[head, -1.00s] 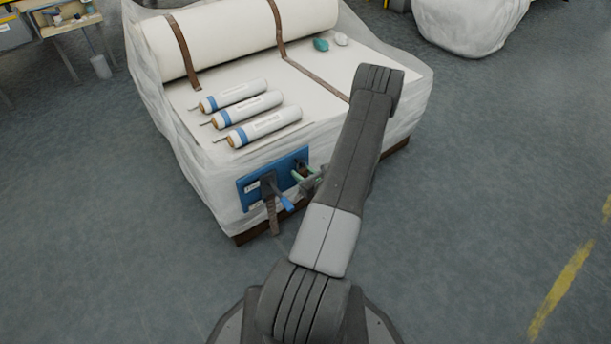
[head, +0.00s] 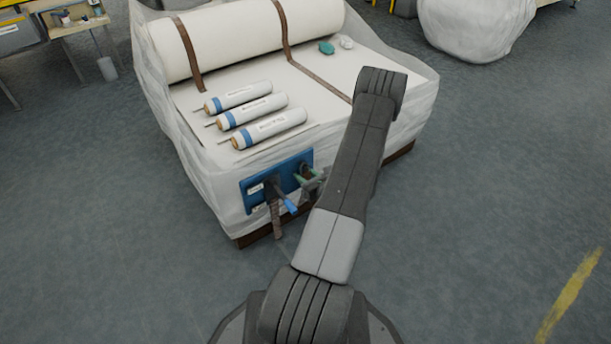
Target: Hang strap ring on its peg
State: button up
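A blue board (head: 255,197) is fixed to the front face of the wrapped block. A brown strap (head: 277,222) hangs down at its middle, beside a dark fitting and a blue-tipped peg or handle (head: 291,207). My gripper (head: 314,183) is at this right end, close to the board. My arm hides much of it, so its opening and any hold are unclear.
The white wrapped block (head: 205,165) bears a large white roll (head: 250,35) with brown straps, several small rolls, and a teal item (head: 326,47) beside a white one. A table (head: 75,27) stands at far left, another wrapped bundle (head: 465,30) at upper right. The floor around is clear.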

jog(key=o, duration=0.5)
jog(key=shift+c, duration=0.2)
jog(key=p+v, duration=0.3)
jog(key=v, duration=1)
jog(key=shift+s+d+p, duration=0.25)
jog(key=shift+d+p, duration=0.05)
jog(key=shift+d, duration=0.05)
jog(key=b+x, duration=0.3)
jog(key=x, duration=1)
jog(key=shift+w+a+f+b, duration=0.1)
jog(key=shift+a+b, duration=0.15)
jog(key=shift+b, duration=0.1)
jog(key=shift+w+a, duration=0.1)
jog(key=shift+w, duration=0.15)
jog(key=shift+s+r+p, duration=0.2)
jog(key=shift+r+p, duration=0.05)
jog(key=shift+p, duration=0.25)
